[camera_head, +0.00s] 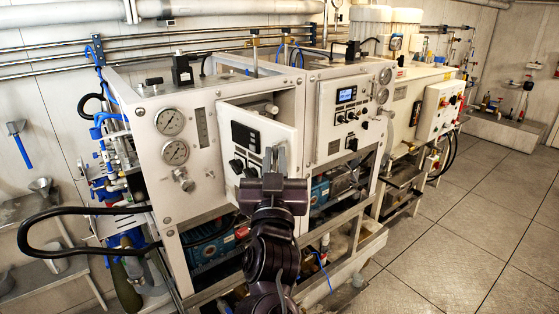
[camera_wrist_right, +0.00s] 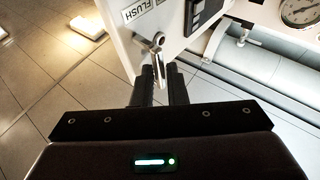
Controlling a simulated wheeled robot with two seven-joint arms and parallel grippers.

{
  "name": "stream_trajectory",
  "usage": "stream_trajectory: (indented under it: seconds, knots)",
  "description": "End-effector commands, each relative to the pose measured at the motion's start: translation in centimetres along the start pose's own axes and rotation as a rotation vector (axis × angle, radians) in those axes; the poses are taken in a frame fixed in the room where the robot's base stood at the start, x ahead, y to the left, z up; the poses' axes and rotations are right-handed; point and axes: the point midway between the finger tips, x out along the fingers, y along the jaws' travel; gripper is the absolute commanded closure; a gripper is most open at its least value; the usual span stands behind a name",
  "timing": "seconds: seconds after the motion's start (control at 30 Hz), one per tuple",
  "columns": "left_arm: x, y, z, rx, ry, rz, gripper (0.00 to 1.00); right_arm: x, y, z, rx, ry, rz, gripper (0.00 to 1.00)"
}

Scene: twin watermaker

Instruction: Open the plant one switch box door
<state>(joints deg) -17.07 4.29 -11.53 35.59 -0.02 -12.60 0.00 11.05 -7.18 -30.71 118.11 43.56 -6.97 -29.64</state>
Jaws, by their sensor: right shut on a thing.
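The plant one switch box door (camera_head: 258,143) is a white panel with black switches and displays. In the head view it stands ajar, its right edge swung out from the cabinet front and a gap showing along its top. My right gripper (camera_head: 274,160) is at the door's lower right part. In the wrist view the door's edge (camera_wrist_right: 168,22) carries a "FLUSH" label. The black fingers (camera_wrist_right: 158,88) are shut on a small metal handle (camera_wrist_right: 154,46) on it. The gripper hides part of the door front in the head view. My left gripper is not in view.
The cabinet's gauge panel (camera_head: 190,125) is left of the door. A second white control panel (camera_head: 345,115) with a blue screen is close on its right. A black hose (camera_head: 45,217) loops out at the left. Tiled floor (camera_head: 455,215) is open at the right.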

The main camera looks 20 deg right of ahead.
Motion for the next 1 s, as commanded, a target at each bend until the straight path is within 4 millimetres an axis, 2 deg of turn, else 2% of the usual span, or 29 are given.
stream_trajectory:
  seconds: [0.03, 0.27, 0.3, 0.4, 0.43, 0.87, 1.0]
  knots:
    - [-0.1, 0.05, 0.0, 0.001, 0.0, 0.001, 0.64, 0.11, -0.51, -0.71, 0.006, 0.015, -0.014, 1.0]
    - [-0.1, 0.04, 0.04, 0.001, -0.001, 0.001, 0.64, 0.11, -0.5, -0.7, 0.006, 0.014, -0.014, 1.0]
    - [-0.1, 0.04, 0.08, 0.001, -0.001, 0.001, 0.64, 0.11, -0.51, -0.7, 0.006, 0.014, -0.014, 0.84]
    - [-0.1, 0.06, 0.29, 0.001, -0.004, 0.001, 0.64, 0.11, -0.46, -0.68, 0.005, 0.014, -0.013, 0.71]
    - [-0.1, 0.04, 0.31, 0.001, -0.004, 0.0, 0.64, 0.11, -0.44, -0.66, 0.004, 0.014, -0.013, 0.69]
    - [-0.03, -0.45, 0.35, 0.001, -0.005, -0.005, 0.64, 0.04, -0.27, -0.34, 0.001, 0.008, -0.009, 0.69]
    - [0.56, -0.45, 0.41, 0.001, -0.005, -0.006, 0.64, -0.88, -0.3, -0.02, 0.002, 0.007, -0.01, 0.69]
